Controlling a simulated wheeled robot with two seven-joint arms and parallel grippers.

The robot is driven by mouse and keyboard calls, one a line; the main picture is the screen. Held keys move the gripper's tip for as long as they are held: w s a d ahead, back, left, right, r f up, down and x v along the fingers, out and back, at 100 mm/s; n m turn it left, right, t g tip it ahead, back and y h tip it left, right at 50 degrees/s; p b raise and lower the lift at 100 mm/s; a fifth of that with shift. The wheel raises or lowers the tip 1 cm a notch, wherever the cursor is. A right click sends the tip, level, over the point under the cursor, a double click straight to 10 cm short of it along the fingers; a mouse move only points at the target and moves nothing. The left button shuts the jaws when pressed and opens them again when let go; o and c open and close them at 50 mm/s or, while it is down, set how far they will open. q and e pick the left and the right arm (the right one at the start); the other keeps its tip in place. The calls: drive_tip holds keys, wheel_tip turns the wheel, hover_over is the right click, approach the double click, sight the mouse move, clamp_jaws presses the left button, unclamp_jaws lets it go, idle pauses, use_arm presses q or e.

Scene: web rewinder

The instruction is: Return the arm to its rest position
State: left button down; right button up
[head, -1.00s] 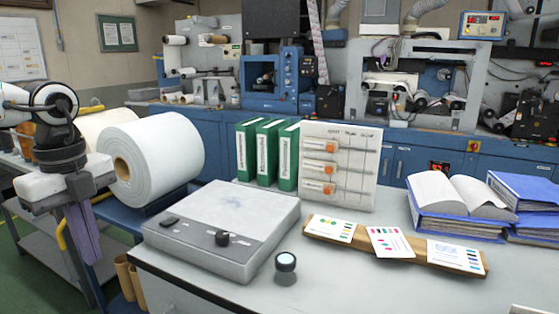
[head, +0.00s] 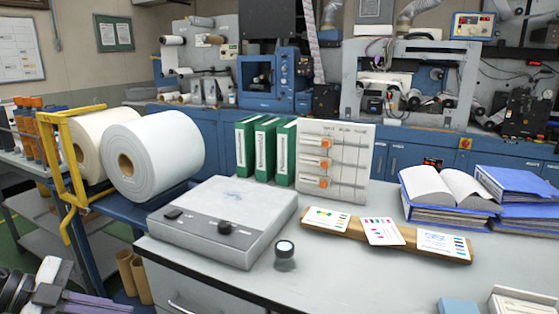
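My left arm shows only in the bottom left corner of the head view. My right gripper is not in view.
A white paper roll (head: 165,150) sits on a blue stand beside a yellow frame (head: 75,165). The worktable (head: 345,265) carries a grey flat device (head: 225,215), a small round loupe (head: 285,253), a wooden strip with cards (head: 405,243), green binders (head: 265,150) and blue binders (head: 520,185).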

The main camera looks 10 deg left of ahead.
use_arm(q)
drive_tip(key=s+d+f+n+t+y, duration=0.25)
drive_tip(key=f+n, duration=0.35)
drive_tip(key=f, duration=0.3)
drive_tip(key=s+d+f+n+t+y, duration=0.1)
drive_tip(key=s+f+n+t+y, duration=0.25)
drive_tip(key=f+n, duration=0.45)
drive_tip(key=s+d+f+g, duration=0.1)
drive_tip(key=s+d+f, duration=0.2)
drive_tip(key=d, duration=0.3)
drive_tip(key=s+d+f+n+g, duration=0.1)
drive_tip(key=s+d+f, duration=0.2)
drive_tip(key=d, duration=0.3)
drive_tip(key=s+d+f+n+g, duration=0.1)
drive_tip(key=s+d+f, duration=0.2)
drive_tip(key=d+f, duration=0.1)
drive_tip(key=shift+s+d+f+g, duration=0.15)
drive_tip(key=shift+s+d+g, duration=0.2)
drive_tip(key=shift+d, duration=0.55)
